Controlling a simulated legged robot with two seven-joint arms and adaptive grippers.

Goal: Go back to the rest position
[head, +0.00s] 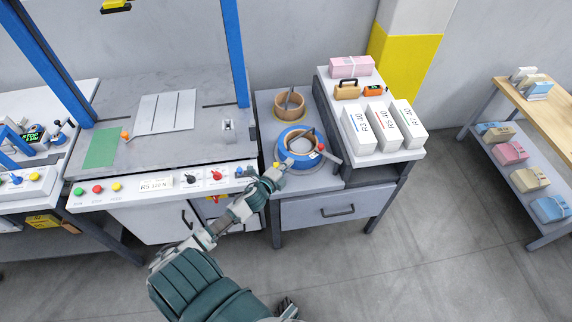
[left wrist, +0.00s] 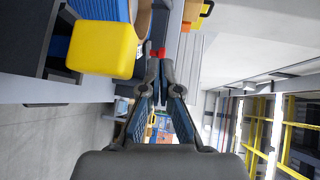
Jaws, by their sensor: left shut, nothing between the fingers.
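My left arm reaches up from the bottom of the head view. Its gripper (head: 274,178) is at the front edge of the side bench, just below and left of a blue round device (head: 291,154). In the left wrist view the two dark fingers (left wrist: 162,78) are together at their tips, with nothing between them. A red piece (left wrist: 156,52) shows just beyond the tips, and I cannot tell whether they touch it. A yellow block (left wrist: 103,48) is to the left of the fingers. My right gripper cannot be made out.
The bench carries a brown roll (head: 289,103). A higher shelf holds white boxes (head: 382,132), a pink bundle (head: 351,67) and a tan case (head: 347,90). A press table with knobs (head: 191,178) stands left. A wooden shelf rack (head: 549,105) stands right, with clear floor (head: 430,230) between.

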